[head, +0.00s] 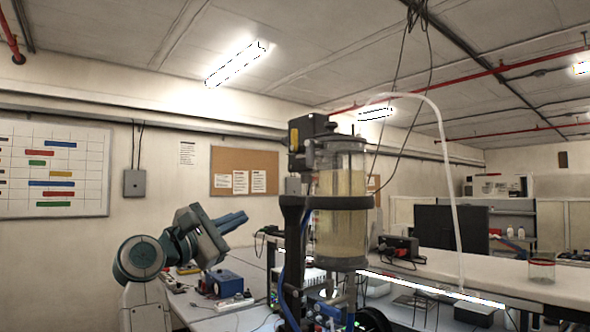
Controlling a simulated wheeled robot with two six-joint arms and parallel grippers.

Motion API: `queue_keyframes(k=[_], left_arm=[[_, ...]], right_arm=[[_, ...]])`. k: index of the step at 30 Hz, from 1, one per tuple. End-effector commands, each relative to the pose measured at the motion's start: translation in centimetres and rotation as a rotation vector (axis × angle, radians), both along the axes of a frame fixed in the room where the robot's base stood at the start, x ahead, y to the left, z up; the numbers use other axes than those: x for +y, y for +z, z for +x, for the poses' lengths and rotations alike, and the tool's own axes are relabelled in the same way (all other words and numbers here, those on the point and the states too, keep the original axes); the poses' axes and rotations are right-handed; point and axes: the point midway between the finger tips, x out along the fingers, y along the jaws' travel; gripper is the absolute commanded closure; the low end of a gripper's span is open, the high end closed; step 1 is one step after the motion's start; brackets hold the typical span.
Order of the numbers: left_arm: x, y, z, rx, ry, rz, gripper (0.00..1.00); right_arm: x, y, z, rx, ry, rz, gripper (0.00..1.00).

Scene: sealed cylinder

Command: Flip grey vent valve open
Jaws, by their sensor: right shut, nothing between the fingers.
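A clear sealed cylinder (341,212) holding pale yellowish liquid stands upright in a dark clamp ring (343,202) in the middle of the head view. A black boxy unit (308,131) sits at its upper left, beside the lid. Small fittings show around the lid and below the cylinder, but I cannot make out which one is the grey vent valve. My left gripper is not in view.
A pale curved tube (445,160) arches over the cylinder's right side. A blue box (224,283) lies on the bench below my gripper. Black cables hang behind the cylinder.

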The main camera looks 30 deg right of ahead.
Motion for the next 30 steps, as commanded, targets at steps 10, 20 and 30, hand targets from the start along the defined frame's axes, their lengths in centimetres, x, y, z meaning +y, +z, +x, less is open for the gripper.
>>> queue_keyframes(k=[10,20,30], left_arm=[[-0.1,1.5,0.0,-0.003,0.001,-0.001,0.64],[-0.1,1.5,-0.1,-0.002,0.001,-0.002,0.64],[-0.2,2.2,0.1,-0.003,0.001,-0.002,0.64]], right_arm=[[1.3,11.0,-8.7,-0.513,0.217,0.421,1.0],[1.6,12.2,-9.9,-0.583,0.256,0.487,1.0],[0.6,12.4,-9.5,-0.583,0.251,0.483,1.0]])
